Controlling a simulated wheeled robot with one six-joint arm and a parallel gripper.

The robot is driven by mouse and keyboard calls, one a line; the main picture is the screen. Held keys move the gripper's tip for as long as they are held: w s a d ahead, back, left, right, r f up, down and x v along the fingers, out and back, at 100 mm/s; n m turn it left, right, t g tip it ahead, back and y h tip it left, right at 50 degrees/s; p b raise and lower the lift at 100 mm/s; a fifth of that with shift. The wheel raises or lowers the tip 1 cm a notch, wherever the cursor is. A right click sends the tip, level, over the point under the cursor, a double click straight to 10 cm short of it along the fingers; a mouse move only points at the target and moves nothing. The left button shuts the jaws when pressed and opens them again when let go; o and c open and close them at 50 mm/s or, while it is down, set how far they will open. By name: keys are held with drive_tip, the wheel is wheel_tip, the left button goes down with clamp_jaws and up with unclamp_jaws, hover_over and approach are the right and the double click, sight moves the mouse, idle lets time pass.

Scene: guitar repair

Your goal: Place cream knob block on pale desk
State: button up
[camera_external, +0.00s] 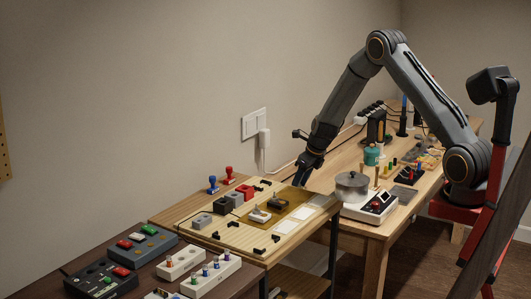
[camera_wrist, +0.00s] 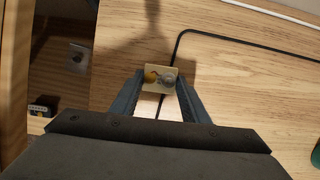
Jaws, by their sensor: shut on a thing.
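A small cream block with an amber knob and a grey knob, the cream knob block (camera_wrist: 159,88), sits between my fingertips in the wrist view. My gripper (camera_wrist: 158,82) is shut on it, one finger on each side. A pale wooden desk surface (camera_wrist: 235,75) lies beneath; I cannot tell whether the block touches it. In the external view my gripper (camera_external: 302,180) points down near the left end of the pale desk (camera_external: 378,229), by the wall. The block cannot be made out there.
A black cable (camera_wrist: 240,40) runs across the desk near the block. The desk's edge and a dark gap lie left in the wrist view. A metal pot (camera_external: 352,187) and a white device (camera_external: 371,207) stand on the desk. A lower wooden bench (camera_external: 212,241) with several blocks adjoins it.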

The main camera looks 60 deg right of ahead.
drive_tip(key=shift+f, duration=0.1)
drive_tip(key=o, duration=1.1)
drive_tip(key=shift+c, duration=0.2)
